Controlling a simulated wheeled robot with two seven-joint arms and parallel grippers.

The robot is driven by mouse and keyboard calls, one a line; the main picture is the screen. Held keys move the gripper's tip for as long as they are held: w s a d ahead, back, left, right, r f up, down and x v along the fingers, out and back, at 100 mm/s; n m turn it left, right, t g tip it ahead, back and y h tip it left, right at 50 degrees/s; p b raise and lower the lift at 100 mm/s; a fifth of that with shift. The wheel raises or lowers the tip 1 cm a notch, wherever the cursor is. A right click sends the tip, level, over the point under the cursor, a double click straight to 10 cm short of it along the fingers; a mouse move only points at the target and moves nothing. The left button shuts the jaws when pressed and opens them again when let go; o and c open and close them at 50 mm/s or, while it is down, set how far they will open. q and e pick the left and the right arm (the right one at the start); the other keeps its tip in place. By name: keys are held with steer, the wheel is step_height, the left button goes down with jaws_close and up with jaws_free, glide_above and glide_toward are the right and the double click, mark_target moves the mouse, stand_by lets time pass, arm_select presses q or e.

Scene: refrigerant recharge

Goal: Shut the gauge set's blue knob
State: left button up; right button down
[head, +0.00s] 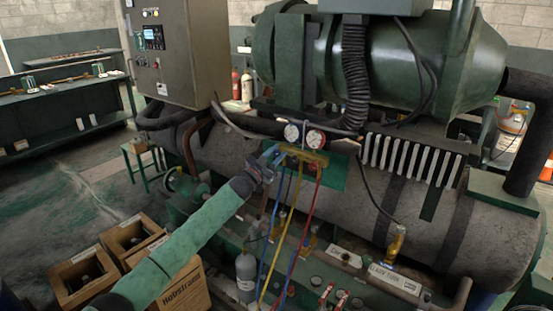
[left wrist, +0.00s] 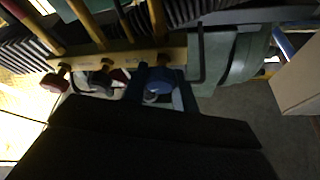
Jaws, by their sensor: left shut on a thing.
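The gauge set (head: 305,155) has two round dials and a yellow manifold bar, and hangs in front of the big grey tank. Its yellow bar (left wrist: 112,60) crosses the left wrist view. The blue knob (left wrist: 161,80) is at the right part of that bar, between the fingers of my left gripper (left wrist: 158,93). In the head view my left gripper (head: 270,158) is at the left end of the gauge set, shut on the blue knob and covering most of it. A red knob (left wrist: 54,83) sits at the bar's other end. My right gripper is not in view.
Blue, yellow and red hoses (head: 290,225) hang below the gauge set. A grey cylinder (head: 246,275) stands below, near my left arm. Cardboard boxes (head: 183,290) are at lower left. A control cabinet (head: 180,55) stands behind. Open floor (head: 70,180) is at left.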

arm_select(q)
steer(key=m+g+h, duration=0.1)
steer(key=m, duration=0.2)
steer(key=shift+m+g, duration=0.8)
steer(key=shift+m, duration=0.4)
steer(key=shift+f+m+g, duration=0.1)
steer(key=shift+m+g, duration=0.3)
steer(key=shift+m, duration=0.6)
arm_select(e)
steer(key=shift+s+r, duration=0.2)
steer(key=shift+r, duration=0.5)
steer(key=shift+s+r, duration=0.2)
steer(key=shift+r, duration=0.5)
arm_select(q)
steer(key=o, duration=1)
steer(key=shift+c, duration=0.2)
steer(key=shift+s, duration=0.1)
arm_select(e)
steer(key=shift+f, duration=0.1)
